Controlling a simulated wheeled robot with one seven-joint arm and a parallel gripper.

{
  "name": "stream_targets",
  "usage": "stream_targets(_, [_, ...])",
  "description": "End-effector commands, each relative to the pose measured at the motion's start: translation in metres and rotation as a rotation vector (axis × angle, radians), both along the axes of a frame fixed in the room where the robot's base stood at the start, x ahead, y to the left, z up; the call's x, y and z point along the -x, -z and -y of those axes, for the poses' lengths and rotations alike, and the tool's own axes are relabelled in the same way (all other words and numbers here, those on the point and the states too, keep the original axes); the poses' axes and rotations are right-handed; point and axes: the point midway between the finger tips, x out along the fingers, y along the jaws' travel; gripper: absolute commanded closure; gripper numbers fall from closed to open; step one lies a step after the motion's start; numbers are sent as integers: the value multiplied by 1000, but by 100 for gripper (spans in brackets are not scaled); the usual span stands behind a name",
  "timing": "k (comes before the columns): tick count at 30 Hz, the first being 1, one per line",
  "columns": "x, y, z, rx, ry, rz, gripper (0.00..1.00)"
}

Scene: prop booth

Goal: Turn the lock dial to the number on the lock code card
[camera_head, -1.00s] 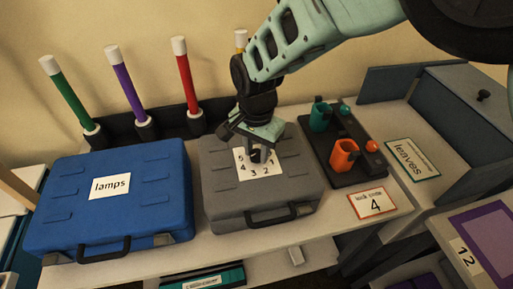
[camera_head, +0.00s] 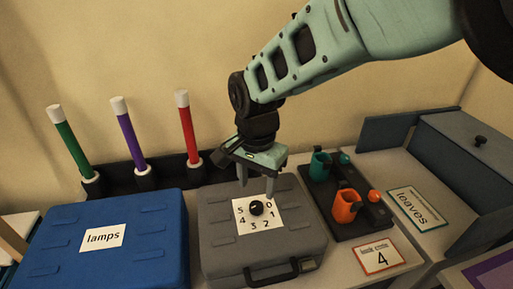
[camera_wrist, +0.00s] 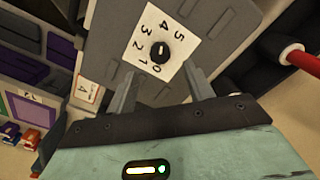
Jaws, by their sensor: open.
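The lock dial (camera_head: 256,208) is a small black knob on a white number plate (camera_head: 244,227) on the lid of the grey case (camera_head: 222,252). It also shows in the wrist view (camera_wrist: 160,51). Numbers 0 to 5 ring it; a small pale mark shows on the knob, but I cannot tell which number it points at. The lock code card (camera_head: 379,257), white with an orange-red border, reads 4, right of the case. My gripper (camera_head: 257,188) is open and empty, above and behind the dial, apart from it, its two fingers pointing down.
A blue case (camera_head: 60,235) labelled "lamps" stands left. Green, purple and red rods (camera_head: 188,135) stand behind in a dark rack. A dark tray (camera_head: 335,210) with teal and orange cups is right of the grey case.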

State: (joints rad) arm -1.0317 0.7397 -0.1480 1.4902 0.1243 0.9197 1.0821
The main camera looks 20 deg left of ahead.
Motion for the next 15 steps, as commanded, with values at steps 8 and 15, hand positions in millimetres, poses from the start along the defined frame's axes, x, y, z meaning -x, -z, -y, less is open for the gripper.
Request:
stream_targets(8, [-1, -65, -1, -4, 0, 3, 48])
stream_targets(15, [0, -101, -1, -3, 0, 2, 48])
